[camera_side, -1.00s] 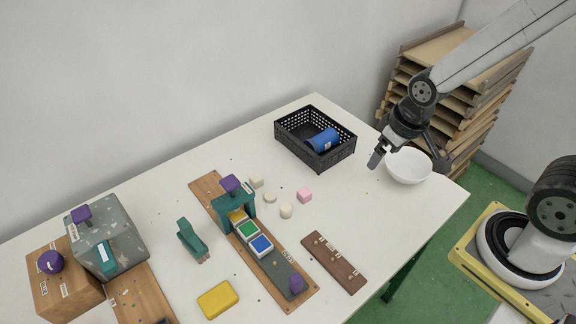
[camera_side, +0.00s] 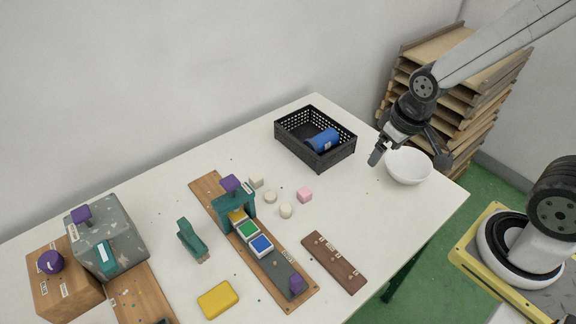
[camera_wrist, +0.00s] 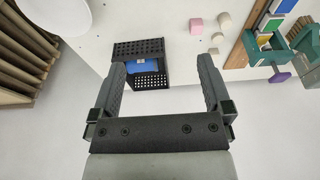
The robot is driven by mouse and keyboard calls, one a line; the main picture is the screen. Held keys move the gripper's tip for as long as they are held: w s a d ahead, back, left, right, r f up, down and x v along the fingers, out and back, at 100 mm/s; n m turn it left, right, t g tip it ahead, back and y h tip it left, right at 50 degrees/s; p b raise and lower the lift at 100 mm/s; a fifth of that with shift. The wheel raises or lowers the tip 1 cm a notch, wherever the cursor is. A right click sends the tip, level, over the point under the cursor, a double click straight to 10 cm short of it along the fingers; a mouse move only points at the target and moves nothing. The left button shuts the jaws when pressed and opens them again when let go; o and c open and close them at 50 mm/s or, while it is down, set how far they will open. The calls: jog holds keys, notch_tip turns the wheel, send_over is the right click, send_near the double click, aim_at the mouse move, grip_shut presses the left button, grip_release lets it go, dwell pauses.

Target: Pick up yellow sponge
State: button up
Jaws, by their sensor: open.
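The yellow sponge (camera_side: 218,299) lies flat on the white table near its front edge, at the lower middle of the side view. It does not show in the wrist view. My gripper (camera_side: 378,158) hangs above the right end of the table, beside the white bowl, far from the sponge. In the wrist view my gripper (camera_wrist: 160,78) has its two fingers wide apart with nothing between them but the view of the basket beyond.
A black basket (camera_side: 335,162) holds a blue cylinder (camera_side: 323,140). A white bowl (camera_side: 408,167) stands at the right.

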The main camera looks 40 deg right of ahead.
aim_at(224, 292)
jog(key=w+a+r+m+g+y, duration=0.1)
jog(key=w+a+r+m+y, duration=0.1)
jog(key=a+m+y, duration=0.9)
jog(key=w+a+r+m+g+y, duration=0.1)
jog(key=w+a+r+m+y, duration=0.15)
jog(key=a+m, duration=0.95)
jog(key=a+f+n, duration=0.1)
jog(key=f, duration=0.6)
jog(key=a+f+n, duration=0.2)
jog(key=f, duration=0.5)
jog(key=a+f+n, duration=0.1)
jog(key=f, duration=0.6)
jog(key=shift+a+f+n, duration=0.3)
jog(key=shift+a+n, duration=0.1)
jog(key=shift+x, duration=3.4)
jog(key=shift+s+a, duration=0.1)
jog(key=shift+x, duration=2.5)
